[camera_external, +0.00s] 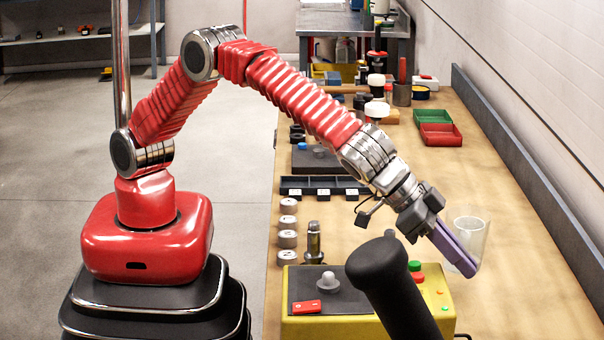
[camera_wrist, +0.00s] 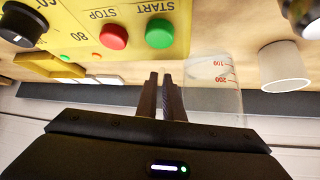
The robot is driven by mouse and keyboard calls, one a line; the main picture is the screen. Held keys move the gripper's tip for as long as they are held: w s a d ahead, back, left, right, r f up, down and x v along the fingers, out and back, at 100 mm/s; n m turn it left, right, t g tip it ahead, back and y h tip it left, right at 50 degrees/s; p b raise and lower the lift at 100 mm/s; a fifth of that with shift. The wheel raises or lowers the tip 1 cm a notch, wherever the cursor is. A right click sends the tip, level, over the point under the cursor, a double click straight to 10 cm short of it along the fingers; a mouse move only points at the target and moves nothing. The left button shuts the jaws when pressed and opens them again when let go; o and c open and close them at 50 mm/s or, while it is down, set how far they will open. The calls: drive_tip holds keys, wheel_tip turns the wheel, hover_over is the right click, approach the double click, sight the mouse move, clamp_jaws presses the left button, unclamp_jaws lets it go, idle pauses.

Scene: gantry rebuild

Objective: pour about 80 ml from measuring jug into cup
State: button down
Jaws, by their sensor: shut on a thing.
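The measuring jug is clear, with red marks, and shows in the wrist view (camera_wrist: 228,98) just right of the fingers. In the external view the clear jug (camera_external: 478,228) is at the fingertips, above the right part of the bench. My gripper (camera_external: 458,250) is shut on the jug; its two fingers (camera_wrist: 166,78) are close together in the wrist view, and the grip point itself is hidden. The jug looks roughly upright; I cannot tell the liquid level. The white cup (camera_wrist: 287,68) is right of the jug in the wrist view, apart from it. I cannot make it out in the external view.
A yellow control box (camera_external: 455,295) with green and red buttons is close to my gripper. A thick black rounded shape (camera_external: 385,275) stands in the foreground. Red and green trays (camera_external: 440,134) lie farther back. A dark rail (camera_external: 520,165) runs along the wall; the bench's right middle is clear.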

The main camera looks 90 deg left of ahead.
drive_tip(key=shift+d+r, duration=0.15)
drive_tip(key=shift+r, duration=0.05)
drive_tip(key=shift+r, duration=0.1)
idle(0.4)
